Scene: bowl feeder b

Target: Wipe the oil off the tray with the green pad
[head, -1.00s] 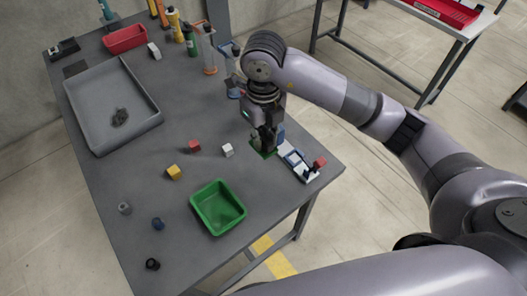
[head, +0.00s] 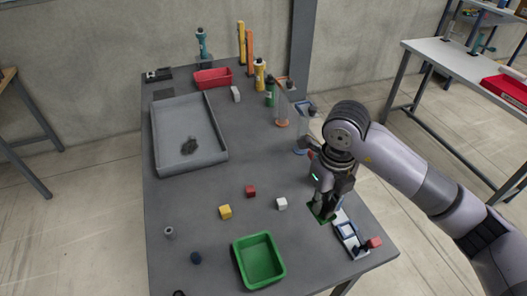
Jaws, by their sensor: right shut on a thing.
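The grey tray (head: 207,118) lies on the left far part of the table, with a dark oil patch (head: 189,146) on its floor. The green pad (head: 319,216) is at the tips of my right gripper (head: 322,207), near the table's right edge. The gripper points down and is shut on the pad, which is partly hidden by the fingers. I cannot tell whether the pad touches the table. My left gripper is out of view.
A green bin (head: 259,262) stands at the front. Red (head: 251,191), yellow (head: 225,212) and white (head: 281,204) cubes lie between it and the tray. A red bin (head: 213,78) and several bottles stand at the back. A blue-and-white fixture (head: 348,236) lies beside my right gripper.

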